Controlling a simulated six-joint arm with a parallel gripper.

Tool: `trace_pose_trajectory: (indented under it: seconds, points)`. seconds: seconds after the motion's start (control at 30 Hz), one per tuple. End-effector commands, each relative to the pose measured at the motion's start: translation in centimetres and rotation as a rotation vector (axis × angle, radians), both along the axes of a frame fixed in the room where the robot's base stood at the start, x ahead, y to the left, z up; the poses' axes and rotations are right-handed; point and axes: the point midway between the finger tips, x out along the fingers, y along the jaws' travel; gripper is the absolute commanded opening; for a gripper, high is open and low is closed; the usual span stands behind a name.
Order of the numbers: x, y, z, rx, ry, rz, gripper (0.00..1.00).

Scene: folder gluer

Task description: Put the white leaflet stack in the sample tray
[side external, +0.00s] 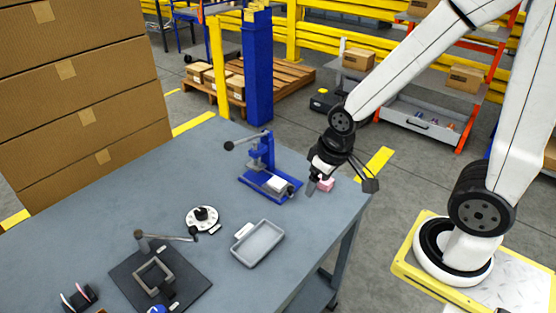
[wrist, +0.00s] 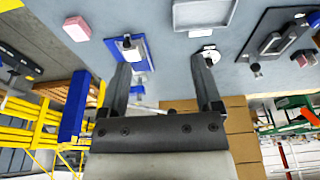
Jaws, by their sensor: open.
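A white block that looks like the leaflet stack (side external: 277,184) lies on the base of the blue hand press (side external: 262,152). My gripper (side external: 318,187) is above the table's right side, to the right of the press. In the wrist view its two fingers (wrist: 162,78) are apart with nothing held between them.
A pink block (side external: 326,184) sits beside the press, close to my gripper in the side view. A round white dial (side external: 202,218) and a dark lever fixture (side external: 160,280) stand to the left of the tray. Stacked cartons (side external: 80,90) rise behind the table's left side.

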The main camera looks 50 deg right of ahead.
Motion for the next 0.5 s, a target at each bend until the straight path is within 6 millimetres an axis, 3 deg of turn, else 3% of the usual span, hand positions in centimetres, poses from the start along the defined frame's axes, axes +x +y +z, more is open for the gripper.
trace_pose_trajectory:
  seconds: [0.27,0.5]
  points:
    - [0.4,0.1,-0.1,-0.011,0.017,0.027,0.82]
    - [2.1,0.1,-1.1,-0.075,0.108,0.169,0.82]
